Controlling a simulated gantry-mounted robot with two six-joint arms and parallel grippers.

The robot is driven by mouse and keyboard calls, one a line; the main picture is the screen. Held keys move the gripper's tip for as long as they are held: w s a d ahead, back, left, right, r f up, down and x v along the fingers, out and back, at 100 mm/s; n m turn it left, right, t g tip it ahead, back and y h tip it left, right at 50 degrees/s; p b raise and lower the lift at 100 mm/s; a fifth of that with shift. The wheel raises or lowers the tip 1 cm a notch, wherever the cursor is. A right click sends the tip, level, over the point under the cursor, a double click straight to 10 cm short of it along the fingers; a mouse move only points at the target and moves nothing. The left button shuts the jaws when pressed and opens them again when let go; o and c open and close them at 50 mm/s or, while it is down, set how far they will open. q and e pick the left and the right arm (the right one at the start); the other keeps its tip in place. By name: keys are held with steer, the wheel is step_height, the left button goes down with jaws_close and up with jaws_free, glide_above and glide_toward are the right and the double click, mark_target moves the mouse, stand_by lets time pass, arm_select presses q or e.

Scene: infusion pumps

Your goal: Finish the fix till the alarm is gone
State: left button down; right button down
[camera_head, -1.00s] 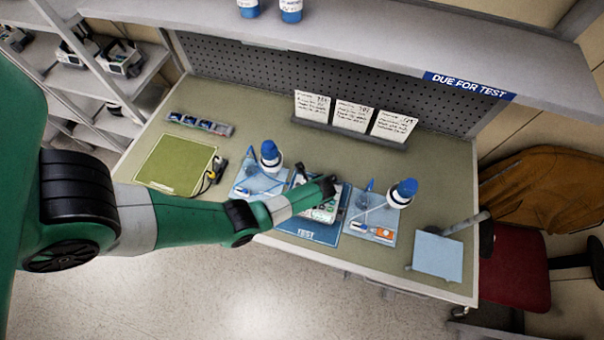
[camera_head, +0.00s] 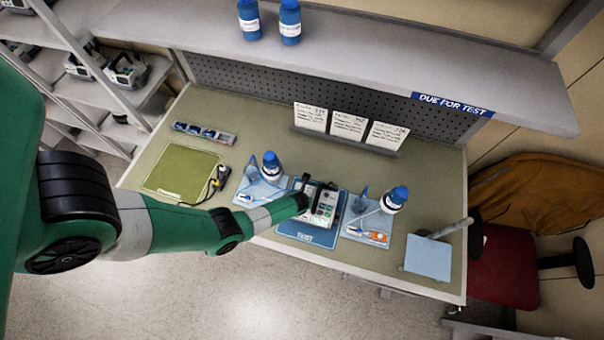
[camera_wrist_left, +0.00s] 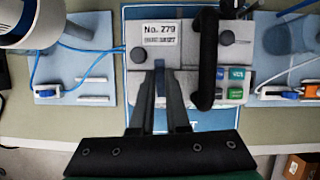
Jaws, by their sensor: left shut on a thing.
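The infusion pump (camera_head: 321,207), white and grey with a black handle (camera_wrist_left: 208,60), sits on the blue TEST mat (camera_head: 309,236). In the left wrist view its label reads No. 279, and green and teal buttons (camera_wrist_left: 237,73) show beside the handle. My left gripper (camera_wrist_left: 161,78) is at the pump's face just below the label, its fingers shut on a small narrow part there that they mostly hide. In the head view my wrist covers the pump's left side. No alarm light can be made out. My right gripper is not in view.
Blue trays with blue-capped bottles stand left (camera_head: 271,167) and right (camera_head: 395,199) of the pump; the right tray holds an orange-and-white piece (camera_head: 377,237). A green mat (camera_head: 181,168) lies left, a light-blue pad (camera_head: 428,257) right. Written cards (camera_head: 348,124) stand behind.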

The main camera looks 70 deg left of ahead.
arm_select(q)
steer(key=shift+m+t, duration=0.3)
steer(key=shift+m, duration=0.3)
steer(key=c, duration=1.2)
jaws_free()
steer(key=shift+d+r, duration=0.15)
steer(key=shift+r, duration=0.25)
steer(key=v, duration=1)
steer(key=shift+d+r, duration=0.1)
steer(key=shift+r, duration=0.25)
